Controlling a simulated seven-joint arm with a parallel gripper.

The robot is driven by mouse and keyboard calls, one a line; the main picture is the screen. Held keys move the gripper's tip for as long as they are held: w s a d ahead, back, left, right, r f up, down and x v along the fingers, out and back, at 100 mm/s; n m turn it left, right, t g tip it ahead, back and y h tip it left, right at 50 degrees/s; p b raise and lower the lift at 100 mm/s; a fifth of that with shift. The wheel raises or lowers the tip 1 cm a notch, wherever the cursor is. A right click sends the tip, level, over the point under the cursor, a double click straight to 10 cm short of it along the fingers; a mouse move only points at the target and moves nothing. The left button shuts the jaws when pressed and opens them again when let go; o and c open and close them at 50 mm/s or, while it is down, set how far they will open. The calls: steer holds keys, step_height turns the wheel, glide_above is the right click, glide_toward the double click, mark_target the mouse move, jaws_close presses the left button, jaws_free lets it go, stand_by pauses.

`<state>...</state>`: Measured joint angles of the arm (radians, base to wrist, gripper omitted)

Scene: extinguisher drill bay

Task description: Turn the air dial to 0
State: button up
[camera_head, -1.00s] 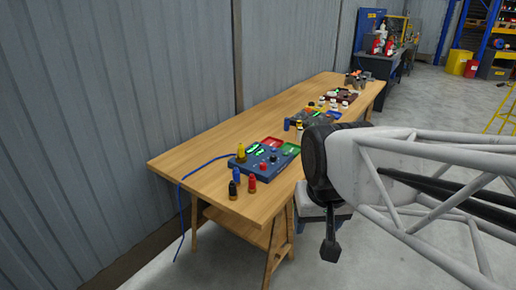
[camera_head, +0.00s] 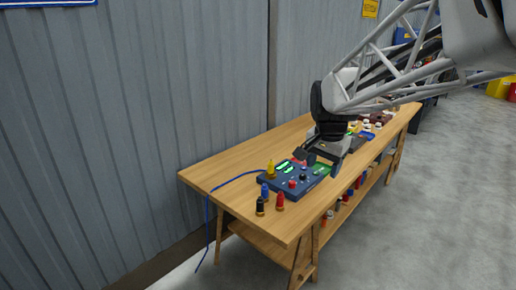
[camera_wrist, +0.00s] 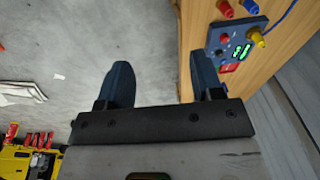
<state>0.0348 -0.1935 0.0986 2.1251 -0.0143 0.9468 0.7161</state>
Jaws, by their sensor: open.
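A dark blue control box (camera_head: 309,187) lies on the near part of the wooden bench, with green lit displays (camera_head: 284,168), a red knob (camera_head: 292,184) and a black knob (camera_head: 304,177) on top. I cannot tell which knob is the air dial, and its marks are too small to read. The box also shows at the upper right of the wrist view (camera_wrist: 241,25). My gripper (camera_head: 321,162) is open and empty. It is above the bench near the box's far right side, apart from the knobs. In the wrist view its fingers (camera_wrist: 162,76) stand wide apart.
A yellow post (camera_head: 271,169) stands by the box's back left. Blue, black and red posts (camera_head: 280,201) stand in front of it. A blue cable (camera_head: 232,182) runs off the left bench edge (camera_head: 200,175). More gear crowds the bench's far end; a corrugated wall is behind.

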steer(key=w+d+f+m, duration=0.1)
steer(key=w+f+m, duration=0.25)
steer(key=w, duration=0.95)
steer(key=m+g, duration=0.1)
steer(key=m, duration=1)
glide_toward(302, 174)
steer(key=shift+s+f, duration=0.3)
steer(key=shift+f, duration=0.25)
steer(key=shift+w+f, duration=0.4)
steer(key=shift+f, duration=0.05)
steer(key=shift+f, duration=0.15)
steer(key=shift+w+d+f, duration=0.1)
steer(key=shift+d+f, duration=0.05)
steer(key=shift+f, duration=3.6)
